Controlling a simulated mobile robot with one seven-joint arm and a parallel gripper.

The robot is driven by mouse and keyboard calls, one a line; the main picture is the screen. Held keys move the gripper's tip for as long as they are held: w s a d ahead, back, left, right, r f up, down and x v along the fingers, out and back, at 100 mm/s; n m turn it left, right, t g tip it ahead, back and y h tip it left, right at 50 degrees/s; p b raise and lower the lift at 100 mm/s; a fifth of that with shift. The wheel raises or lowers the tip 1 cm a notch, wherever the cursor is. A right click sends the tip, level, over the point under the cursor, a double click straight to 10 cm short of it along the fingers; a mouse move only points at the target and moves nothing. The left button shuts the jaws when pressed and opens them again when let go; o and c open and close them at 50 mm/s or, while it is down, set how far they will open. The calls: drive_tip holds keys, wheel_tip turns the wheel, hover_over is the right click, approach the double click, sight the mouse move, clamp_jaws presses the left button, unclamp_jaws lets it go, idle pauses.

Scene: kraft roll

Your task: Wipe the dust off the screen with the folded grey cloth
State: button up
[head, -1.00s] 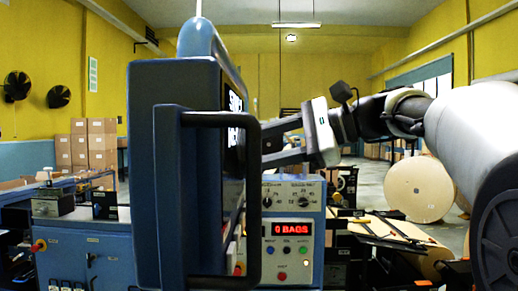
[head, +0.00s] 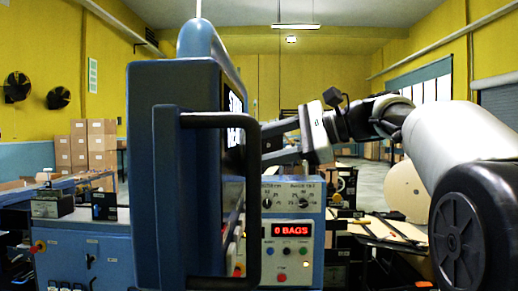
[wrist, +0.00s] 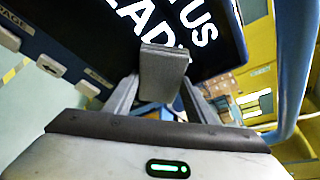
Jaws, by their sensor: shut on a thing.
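The screen is a black panel with large white lettering in the wrist view (wrist: 110,42); in the head view it shows nearly edge-on (head: 234,128) in a blue housing. The folded grey cloth (wrist: 163,72) is a small block between my fingertips in the wrist view. My gripper (wrist: 160,92) is shut on it and faces the screen; I cannot tell whether the cloth touches it. I cannot make out dust on the screen.
A black handle (head: 255,205) stands out from the housing, close to my fingers. A control panel (head: 292,235) with knobs and a red display is below. A blue curved tube (wrist: 298,70) runs at the right in the wrist view. A paper roll (head: 405,190) stands behind my arm.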

drive_tip(key=shift+s+a+b, duration=0.15)
drive_tip(key=shift+s+b, duration=0.65)
drive_tip(key=shift+s, duration=1.85)
drive_tip(key=shift+s+a+b, duration=0.1)
drive_tip(key=shift+s+b, duration=0.7)
drive_tip(key=shift+s, duration=1.8)
drive_tip(key=p, duration=0.2)
approach(234, 157)
drive_tip(key=shift+w+d+f, duration=0.15)
drive_tip(key=shift+w+f, duration=0.3)
drive_tip(key=shift+w, duration=0.15)
drive_tip(key=shift+w+d+f, duration=0.15)
drive_tip(key=shift+w+f, duration=0.3)
drive_tip(key=shift+w, duration=0.1)
drive_tip(key=shift+d+p, duration=0.7)
drive_tip(key=shift+d, duration=0.8)
